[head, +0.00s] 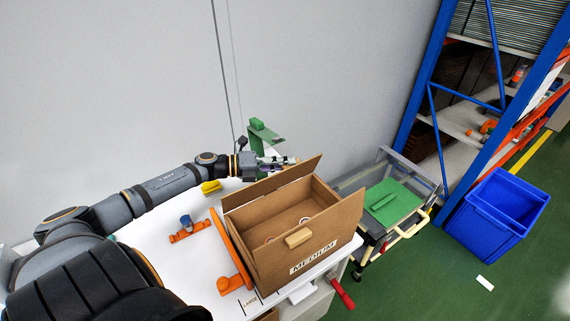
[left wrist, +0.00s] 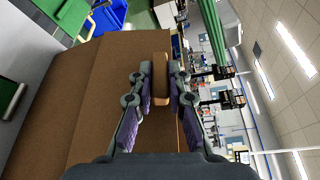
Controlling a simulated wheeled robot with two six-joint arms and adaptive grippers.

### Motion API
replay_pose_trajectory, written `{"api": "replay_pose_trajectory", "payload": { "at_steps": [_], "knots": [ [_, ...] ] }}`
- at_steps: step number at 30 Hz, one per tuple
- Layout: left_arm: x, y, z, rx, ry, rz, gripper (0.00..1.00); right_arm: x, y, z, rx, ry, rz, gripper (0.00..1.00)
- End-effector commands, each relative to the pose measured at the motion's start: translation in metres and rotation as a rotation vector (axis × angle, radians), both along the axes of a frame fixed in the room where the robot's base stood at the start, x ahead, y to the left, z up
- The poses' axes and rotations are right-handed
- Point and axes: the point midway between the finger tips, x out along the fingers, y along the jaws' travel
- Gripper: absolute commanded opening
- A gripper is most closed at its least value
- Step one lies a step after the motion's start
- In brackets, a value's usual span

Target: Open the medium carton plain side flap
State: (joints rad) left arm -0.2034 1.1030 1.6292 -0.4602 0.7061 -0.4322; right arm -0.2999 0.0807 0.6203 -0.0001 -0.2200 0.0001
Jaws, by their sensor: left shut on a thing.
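The medium carton (head: 272,271) is brown, open at the top, and stands on the white table with a "MEDIUM" label (head: 313,258) on its near face. A tan block (head: 298,237) sits on that near side. The far side flap (head: 277,184) stands up, slightly tilted. My left gripper (head: 282,161) is at this flap's upper edge. In the left wrist view, my left gripper (left wrist: 160,88) is shut on a tan tab (left wrist: 161,72) at the edge of a brown flap (left wrist: 90,95). The tab's far side is hidden in the head view. My right gripper is not in view.
Orange fixtures (head: 228,255) and a yellow block (head: 211,187) lie left of the carton. A green stand (head: 262,135) is behind. A cart with a green tray (head: 392,203) and a blue bin (head: 500,218) stand right. Blue shelving (head: 420,85) stands at the back right.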

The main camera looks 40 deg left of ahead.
Motion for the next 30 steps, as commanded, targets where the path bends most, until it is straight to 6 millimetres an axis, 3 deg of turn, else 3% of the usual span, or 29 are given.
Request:
{"api": "replay_pose_trajectory", "payload": {
  "at_steps": [12, 13, 17, 30],
  "knots": [
    [0.0000, 0.0006, -0.0009, 0.001, 0.001, 0.002, 0.00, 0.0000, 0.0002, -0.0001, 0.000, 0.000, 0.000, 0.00],
    [0.0000, 0.0006, -0.0009, 0.001, 0.001, 0.002, 0.20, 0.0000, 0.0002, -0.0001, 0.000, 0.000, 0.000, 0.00],
    [0.0000, 0.0004, -0.0007, 0.001, 0.001, 0.002, 0.38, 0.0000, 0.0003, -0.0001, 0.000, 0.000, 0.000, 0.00],
    [0.0000, 0.0002, -0.0001, 0.000, 0.000, 0.000, 0.40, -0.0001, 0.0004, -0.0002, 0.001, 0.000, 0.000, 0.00]
  ]
}}
